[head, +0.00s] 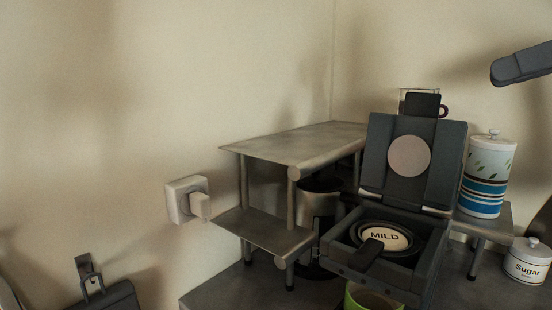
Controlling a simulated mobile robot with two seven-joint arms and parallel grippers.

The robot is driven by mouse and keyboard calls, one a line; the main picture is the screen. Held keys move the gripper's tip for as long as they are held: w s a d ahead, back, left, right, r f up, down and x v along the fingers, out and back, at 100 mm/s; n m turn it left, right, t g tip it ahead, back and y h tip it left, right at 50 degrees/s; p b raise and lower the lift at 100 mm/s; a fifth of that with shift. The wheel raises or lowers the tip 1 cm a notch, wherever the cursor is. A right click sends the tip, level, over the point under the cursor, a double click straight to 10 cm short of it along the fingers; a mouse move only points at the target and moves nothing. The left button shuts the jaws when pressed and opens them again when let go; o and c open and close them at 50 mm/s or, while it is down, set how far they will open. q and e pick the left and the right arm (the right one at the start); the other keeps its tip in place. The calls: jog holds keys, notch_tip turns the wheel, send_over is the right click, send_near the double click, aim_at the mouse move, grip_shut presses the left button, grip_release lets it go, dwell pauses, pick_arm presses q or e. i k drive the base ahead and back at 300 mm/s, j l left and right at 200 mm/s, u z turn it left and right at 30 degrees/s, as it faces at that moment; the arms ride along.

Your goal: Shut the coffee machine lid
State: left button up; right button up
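The coffee machine (350,265) is dark grey and stands on the counter at right of centre. Its lid (376,160) is raised, nearly upright, with a round pale disc on its inner face. A pod marked MILD (385,236) sits in the open chamber below. My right gripper (497,73) is a dark shape at the upper right, apart from the lid, higher and to its right. Its fingers are not seen separately, so I cannot tell whether it is open.
A metal shelf stand (290,146) is left of the machine. A striped canister (486,178) stands close to its right, with a sugar jar (528,262) beyond. A green cup (372,299) is below the chamber. A wall socket (188,200) holds a plug.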

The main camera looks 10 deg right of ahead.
aim_at(416, 156)
jog(key=k+j, duration=0.35)
jog(key=j, duration=0.15)
jog(key=k+j, duration=0.4)
jog(key=j, duration=0.1)
